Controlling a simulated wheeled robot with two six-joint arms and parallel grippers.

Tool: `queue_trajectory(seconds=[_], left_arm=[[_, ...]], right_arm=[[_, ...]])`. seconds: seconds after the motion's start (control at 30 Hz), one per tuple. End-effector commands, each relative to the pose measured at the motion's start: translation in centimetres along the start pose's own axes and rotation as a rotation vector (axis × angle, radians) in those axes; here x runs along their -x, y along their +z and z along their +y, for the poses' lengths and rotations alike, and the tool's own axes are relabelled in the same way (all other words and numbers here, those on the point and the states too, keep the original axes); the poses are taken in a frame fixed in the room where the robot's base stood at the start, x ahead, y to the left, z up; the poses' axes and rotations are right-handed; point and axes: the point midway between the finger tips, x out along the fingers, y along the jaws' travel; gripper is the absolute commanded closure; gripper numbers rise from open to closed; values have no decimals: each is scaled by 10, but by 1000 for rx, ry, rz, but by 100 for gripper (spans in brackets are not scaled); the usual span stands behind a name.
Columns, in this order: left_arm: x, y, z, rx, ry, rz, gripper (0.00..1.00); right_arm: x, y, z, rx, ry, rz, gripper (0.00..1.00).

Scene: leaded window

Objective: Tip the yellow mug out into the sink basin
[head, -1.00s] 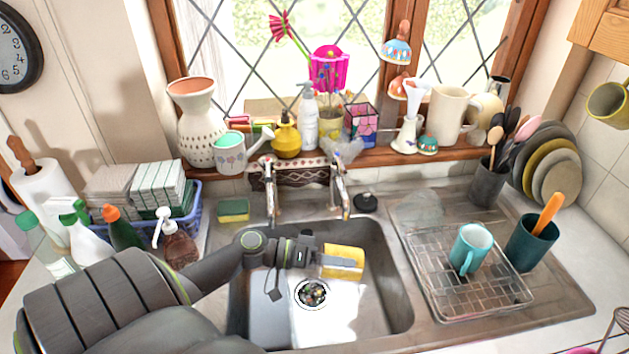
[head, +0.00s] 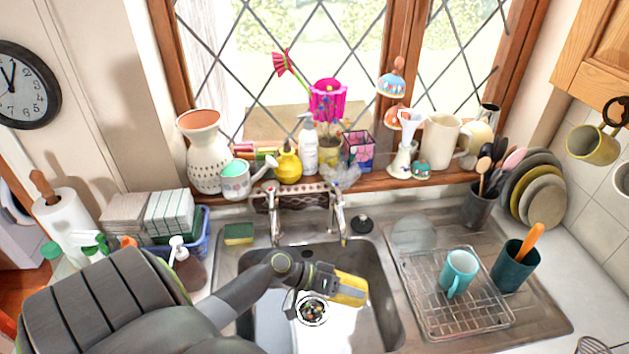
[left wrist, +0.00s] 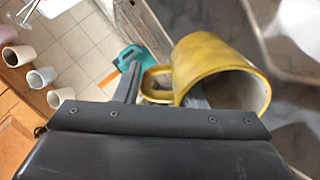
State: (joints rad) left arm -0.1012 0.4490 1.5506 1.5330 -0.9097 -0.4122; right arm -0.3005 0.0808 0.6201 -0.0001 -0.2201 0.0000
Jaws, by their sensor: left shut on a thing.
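The yellow mug (head: 351,290) is held over the sink basin (head: 385,318), right of the drain, tilted on its side with one end lower to the right. My left gripper (head: 332,285) is shut on it. In the left wrist view the mug (left wrist: 212,62) sits at the fingers (left wrist: 165,92), its handle between them and its mouth facing the lower right. Its contents cannot be made out. The basin shows a dark round drain (head: 312,309) and bright light on its floor. My right gripper is not in view.
A wire rack (head: 480,310) with a turquoise mug (head: 459,272) stands right of the basin. The tap (head: 338,222) rises behind it. A sponge (head: 239,233) and a black plug (head: 362,224) lie on the back rim. Bottles crowd the left counter.

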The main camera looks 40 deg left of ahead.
Motion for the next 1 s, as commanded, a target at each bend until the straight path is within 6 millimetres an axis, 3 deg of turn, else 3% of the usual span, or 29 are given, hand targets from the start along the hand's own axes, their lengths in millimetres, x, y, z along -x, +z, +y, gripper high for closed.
queue_trajectory(seconds=[0.07, 0.23, 1.0], left_arm=[[0, -4, 5, 1, -18, -14, 100], [-8, 1, -2, -4, -72, -53, 100], [-37, 10, -14, -3, -361, -263, 100]], right_arm=[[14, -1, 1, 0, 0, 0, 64], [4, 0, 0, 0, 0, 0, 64], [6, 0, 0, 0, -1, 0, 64]])
